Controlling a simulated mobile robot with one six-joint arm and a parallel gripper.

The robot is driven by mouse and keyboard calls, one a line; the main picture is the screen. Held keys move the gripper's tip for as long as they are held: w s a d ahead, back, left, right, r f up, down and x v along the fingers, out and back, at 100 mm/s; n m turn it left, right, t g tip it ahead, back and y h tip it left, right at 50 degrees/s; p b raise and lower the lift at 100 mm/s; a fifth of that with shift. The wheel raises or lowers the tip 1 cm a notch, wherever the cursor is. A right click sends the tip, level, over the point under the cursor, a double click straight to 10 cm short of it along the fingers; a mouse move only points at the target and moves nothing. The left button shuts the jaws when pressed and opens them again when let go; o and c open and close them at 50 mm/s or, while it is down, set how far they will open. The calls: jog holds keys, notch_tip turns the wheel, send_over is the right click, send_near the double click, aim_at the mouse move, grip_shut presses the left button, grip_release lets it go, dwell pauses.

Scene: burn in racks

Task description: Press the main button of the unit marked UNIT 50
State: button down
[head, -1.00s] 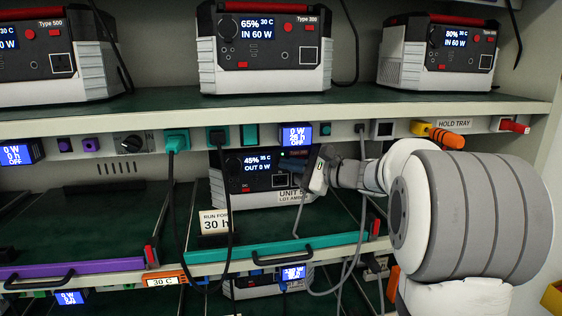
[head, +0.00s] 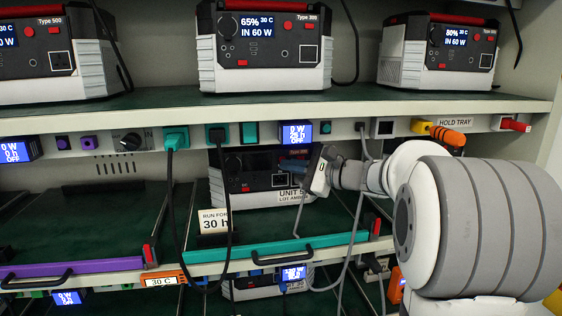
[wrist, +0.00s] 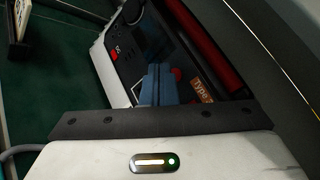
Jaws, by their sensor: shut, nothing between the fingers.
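The unit labelled "UNIT 5…" (head: 232,186) sits on the middle shelf, the end of its label hidden behind my gripper. It is a dark-fronted box with light grey sides, and its display is dark. My gripper (head: 284,165) is shut and empty, in front of the right part of the unit's face. In the wrist view its blue fingers (wrist: 158,84) point at the dark front panel (wrist: 128,66). A round red button (wrist: 177,74) shows right beside the fingertips. I cannot tell whether they touch it. A smaller red switch (wrist: 115,51) is farther left.
A "RUN FOR 30 h" card (head: 214,221) stands before the unit, with a black cable hanging across. A teal bar with a handle (head: 270,249) edges the shelf. The upper shelf (head: 350,97) holds several similar units just above my arm. The left bay (head: 80,220) is empty.

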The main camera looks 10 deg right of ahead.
jog(key=shift+s+b, duration=1.05)
jog(key=shift+s, duration=1.85)
jog(key=s+b, duration=0.2)
jog(key=s, duration=0.6)
